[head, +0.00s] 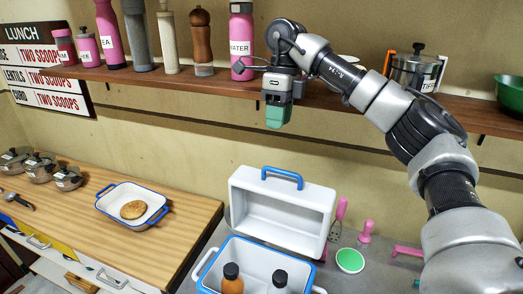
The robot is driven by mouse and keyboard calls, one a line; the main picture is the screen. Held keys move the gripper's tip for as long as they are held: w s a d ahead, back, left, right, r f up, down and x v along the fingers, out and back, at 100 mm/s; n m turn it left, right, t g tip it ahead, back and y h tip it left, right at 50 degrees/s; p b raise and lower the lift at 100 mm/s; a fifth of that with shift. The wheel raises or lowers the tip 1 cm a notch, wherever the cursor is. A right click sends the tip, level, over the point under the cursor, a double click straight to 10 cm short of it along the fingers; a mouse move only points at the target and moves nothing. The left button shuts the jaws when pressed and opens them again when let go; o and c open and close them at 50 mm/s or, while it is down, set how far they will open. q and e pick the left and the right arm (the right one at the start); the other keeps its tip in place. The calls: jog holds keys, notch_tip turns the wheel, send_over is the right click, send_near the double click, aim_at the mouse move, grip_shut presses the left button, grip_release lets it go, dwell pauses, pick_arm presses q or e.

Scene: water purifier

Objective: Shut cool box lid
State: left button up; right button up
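The white cool box (214,275) with a blue rim stands at the bottom centre, cut off by the lower edge. Its white lid (283,232) with a blue handle stands raised behind the opening, so the box is open. A bottle with orange contents (232,280) and another dark-capped bottle (278,283) stand inside. My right gripper (278,119) points down, in front of the shelf and above the lid, apart from it. Its teal fingertips show no clear gap, so I cannot tell whether it is open. My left gripper is out of view.
A wooden shelf (150,80) with bottles and a pot (414,72) runs along the wall. A wooden counter (80,190) at left holds a tray (112,207) with a bun and several lidded pots.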

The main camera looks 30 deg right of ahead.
jog(key=p, duration=0.2)
send_over(278, 181)
notch_tip(278, 181, down, 8)
jog(key=shift+w+r, duration=0.1)
jog(key=shift+r, duration=0.05)
jog(key=shift+f, duration=0.8)
jog(key=shift+s+a+f, duration=0.1)
jog(key=shift+s, duration=0.1)
jog(key=shift+f, duration=0.1)
jog(key=shift+c, duration=1.1)
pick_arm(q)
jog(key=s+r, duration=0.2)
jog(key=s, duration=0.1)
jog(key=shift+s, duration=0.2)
pick_arm(e)
grip_shut()
